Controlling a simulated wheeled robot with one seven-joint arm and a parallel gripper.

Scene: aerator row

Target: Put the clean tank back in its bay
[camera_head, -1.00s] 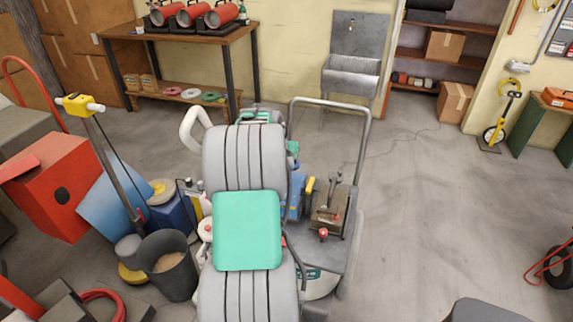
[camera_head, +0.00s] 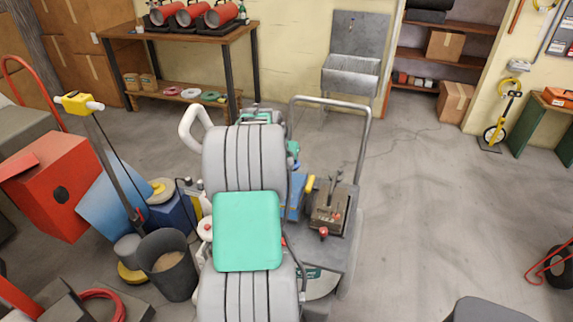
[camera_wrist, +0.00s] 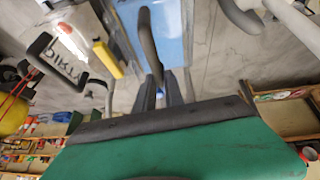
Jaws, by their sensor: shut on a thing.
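The tank is a pale blue body (camera_wrist: 155,28) with a dark handle (camera_wrist: 147,40) in the wrist view. My gripper (camera_wrist: 160,92) is shut on the end of that handle, with its two dark fingers close together. In the head view my arm hides the gripper and most of the tank. A blue patch (camera_head: 293,203) shows just right of my arm, beside the wheeled machine (camera_head: 330,255) with a tall grey push handle. Black letters reading "DIRT", partly cut off, show on a grey surface (camera_wrist: 65,62) in the wrist view. I cannot make out the bay.
A grey bucket (camera_head: 169,265), a blue box (camera_head: 172,218) and a red machine (camera_head: 62,188) crowd the floor left of my arm. A workbench (camera_head: 185,35) stands behind. The floor (camera_head: 440,210) to the right is mostly clear.

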